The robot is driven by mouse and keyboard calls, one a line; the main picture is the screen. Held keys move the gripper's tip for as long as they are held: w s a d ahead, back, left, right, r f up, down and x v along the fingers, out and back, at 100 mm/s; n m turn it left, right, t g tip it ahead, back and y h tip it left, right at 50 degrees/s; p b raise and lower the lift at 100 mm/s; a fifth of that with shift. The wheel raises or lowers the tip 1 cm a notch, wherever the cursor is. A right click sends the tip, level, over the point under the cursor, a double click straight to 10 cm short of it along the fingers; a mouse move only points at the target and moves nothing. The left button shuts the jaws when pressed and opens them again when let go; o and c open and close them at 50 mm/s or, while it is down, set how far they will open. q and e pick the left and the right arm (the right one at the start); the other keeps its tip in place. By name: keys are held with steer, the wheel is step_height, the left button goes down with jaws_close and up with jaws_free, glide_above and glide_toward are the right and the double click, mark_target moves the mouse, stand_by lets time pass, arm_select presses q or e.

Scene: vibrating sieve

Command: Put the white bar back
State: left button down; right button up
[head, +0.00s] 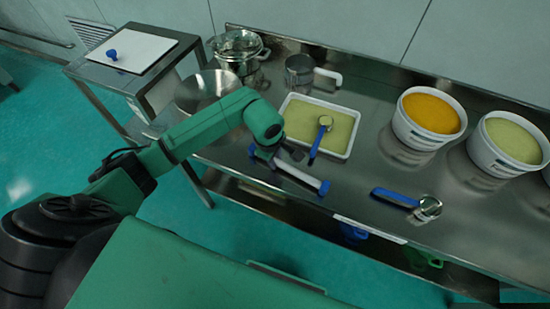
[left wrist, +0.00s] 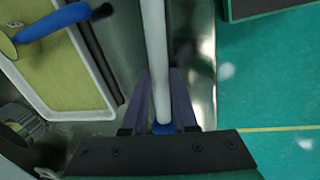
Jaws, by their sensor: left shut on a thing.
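The white bar (head: 303,176) has blue ends and shows at the front edge of the steel table, just in front of the white tray. My left gripper (head: 284,156) is over the bar, its fingers partly hidden by my wrist. In the left wrist view the white bar (left wrist: 155,60) runs up between the two fingers of my left gripper (left wrist: 160,95), which is shut on it, with a blue part close to the gripper body. I cannot tell whether the bar touches the table. My right gripper is not in view.
The white tray (head: 350,148) holds yellow-green material and a blue-handled scoop (head: 318,138). Another blue-handled scoop (head: 407,201) lies to the right. Two white tubs, orange-filled (head: 408,138) and green-filled (head: 490,157), stand farther right. A metal bowl (head: 192,98) and pots stand left.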

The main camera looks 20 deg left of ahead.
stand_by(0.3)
arm_select(q)
steer(key=c, duration=0.6)
jaws_free()
steer(key=o, duration=0.5)
steer(key=shift+f, duration=0.1)
steer(key=shift+c, duration=0.2)
steer(key=shift+r+p, duration=2.05)
steer(key=shift+r, duration=1.5)
steer(key=shift+d, duration=0.1)
